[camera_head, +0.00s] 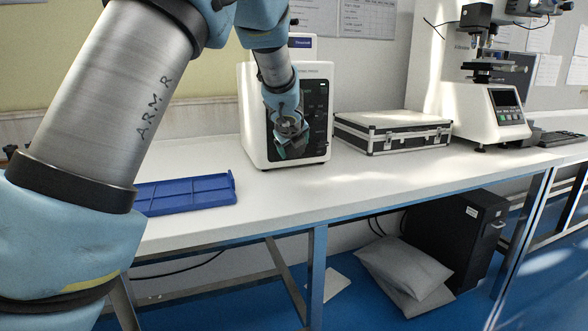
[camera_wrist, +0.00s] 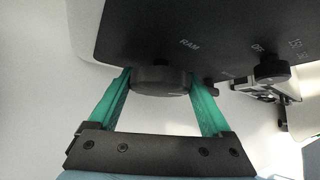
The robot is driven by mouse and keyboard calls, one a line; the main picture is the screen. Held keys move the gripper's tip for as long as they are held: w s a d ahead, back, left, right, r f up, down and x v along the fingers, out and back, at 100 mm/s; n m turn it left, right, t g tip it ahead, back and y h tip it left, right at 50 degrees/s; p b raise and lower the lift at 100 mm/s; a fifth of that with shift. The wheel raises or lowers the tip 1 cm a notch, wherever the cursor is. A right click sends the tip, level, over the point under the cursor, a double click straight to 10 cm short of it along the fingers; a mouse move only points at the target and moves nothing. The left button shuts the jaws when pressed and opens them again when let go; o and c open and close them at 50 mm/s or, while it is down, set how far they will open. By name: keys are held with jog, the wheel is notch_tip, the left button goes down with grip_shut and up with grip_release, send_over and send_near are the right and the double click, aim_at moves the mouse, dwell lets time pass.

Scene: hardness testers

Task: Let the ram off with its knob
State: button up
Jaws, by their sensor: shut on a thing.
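The white tester with a dark front panel (camera_head: 319,104) stands on the bench in the head view, partly hidden by my arm. In the wrist view its dark panel (camera_wrist: 220,32) carries the printed word RAM. The ram knob (camera_wrist: 161,80), dark and round, sits just below that word. My gripper (camera_wrist: 163,85) has its green fingers on either side of the knob and is shut on it. In the head view my gripper (camera_head: 281,150) is at the lower front of the tester, and the knob is hidden there.
A second, smaller dark knob (camera_wrist: 271,68) sits to the right on the same panel. A blue tray (camera_head: 187,208) lies on the bench at left. A black and silver case (camera_head: 392,133) is right of the tester. Another tester (camera_head: 470,112) stands farther right. The bench front is clear.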

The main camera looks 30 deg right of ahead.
jog(key=n+h+b, duration=0.1)
jog(key=b, duration=0.4)
jog(key=f+h+b, duration=0.1)
jog(key=h+b, duration=0.1)
jog(key=b, duration=0.4)
jog(key=shift+a+n, duration=0.15)
jog(key=shift+n, duration=0.25)
jog(key=n+h+b, duration=0.1)
jog(key=h+b, duration=0.1)
jog(key=b, duration=0.4)
jog(key=shift+r+t, duration=0.15)
jog(key=shift+t, duration=0.25)
jog(key=shift+b, duration=0.35)
jog(key=shift+r+n+h+b, duration=0.25)
jog(key=shift+n+h+b, duration=0.05)
jog(key=shift+n+b, duration=0.1)
jog(key=o, duration=1.2)
jog(key=shift+c, duration=0.2)
jog(key=v, duration=1)
jog(key=shift+s+a+p, duration=0.25)
jog(key=shift+p, duration=0.15)
